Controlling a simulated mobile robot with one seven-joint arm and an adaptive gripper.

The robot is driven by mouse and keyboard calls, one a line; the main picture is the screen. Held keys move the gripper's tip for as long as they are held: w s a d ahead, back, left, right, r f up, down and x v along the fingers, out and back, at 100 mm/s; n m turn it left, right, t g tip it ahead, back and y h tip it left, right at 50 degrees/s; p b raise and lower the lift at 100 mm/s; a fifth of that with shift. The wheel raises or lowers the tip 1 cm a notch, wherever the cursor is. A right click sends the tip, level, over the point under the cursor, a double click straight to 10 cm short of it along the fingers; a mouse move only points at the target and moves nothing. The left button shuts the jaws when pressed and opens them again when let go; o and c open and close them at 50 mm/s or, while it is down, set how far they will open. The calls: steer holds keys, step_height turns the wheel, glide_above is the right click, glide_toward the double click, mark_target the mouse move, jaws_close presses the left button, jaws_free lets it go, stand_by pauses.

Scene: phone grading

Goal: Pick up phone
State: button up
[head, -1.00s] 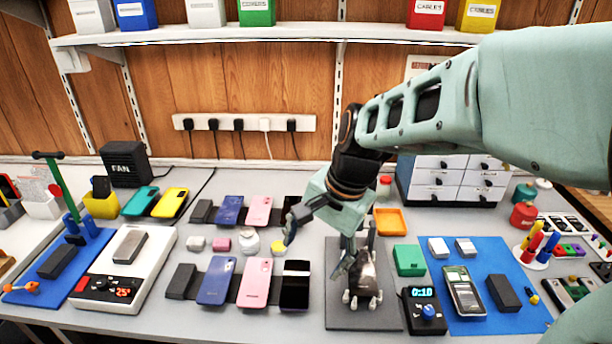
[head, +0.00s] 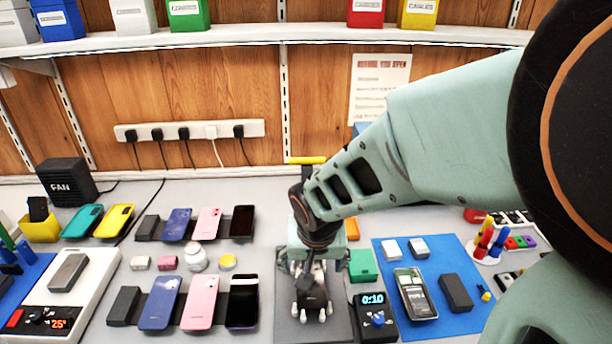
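A dark phone (head: 311,291) stands in a holder with pale rounded clamps on a dark grey mat (head: 341,326). My gripper (head: 308,272) points down right over it, its fingers at the phone's upper part. The wrist and fingers hide much of the phone, and I cannot tell whether the fingers touch it or are closed. Other phones lie to the left: a blue phone (head: 161,302), a pink phone (head: 200,301) and a black phone (head: 242,300) in front, with a similar row behind. An opened phone (head: 415,293) lies on the blue mat (head: 441,262).
A timer (head: 375,316) reading 0:10 stands close right of the grey mat. A green box (head: 363,265) and an orange tray (head: 352,229) sit behind it. Small jars (head: 196,259) stand between the phone rows. A shelf (head: 260,34) with boxes runs above.

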steer(key=b+x, duration=0.4)
steer(key=x, duration=0.7)
steer(key=c, duration=1.3)
steer(key=shift+r, duration=0.1)
steer(key=shift+c, duration=0.3)
